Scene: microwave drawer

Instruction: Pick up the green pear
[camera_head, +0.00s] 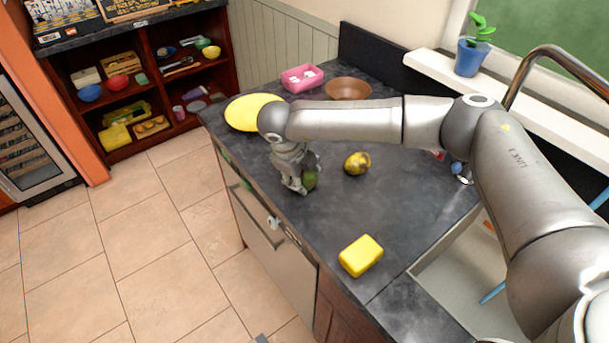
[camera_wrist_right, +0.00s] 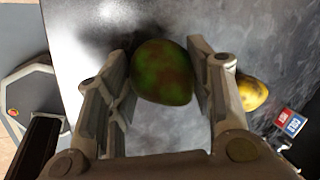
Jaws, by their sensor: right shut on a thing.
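The green pear (camera_head: 310,180) is at my right gripper (camera_head: 300,187), low over the dark counter (camera_head: 400,220) near its front edge. In the right wrist view the green and reddish-brown pear (camera_wrist_right: 163,72) sits between the two fingers of the right gripper (camera_wrist_right: 165,80), which are shut on it. I cannot tell whether the pear touches the counter. My left gripper is not in either view.
A yellow mottled fruit (camera_head: 357,163) lies right of the gripper. A yellow box-shaped item (camera_head: 361,256) lies near the front edge. A yellow plate (camera_head: 252,112), pink container (camera_head: 302,78) and brown bowl (camera_head: 348,89) stand farther back. The sink (camera_head: 455,275) is at right.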

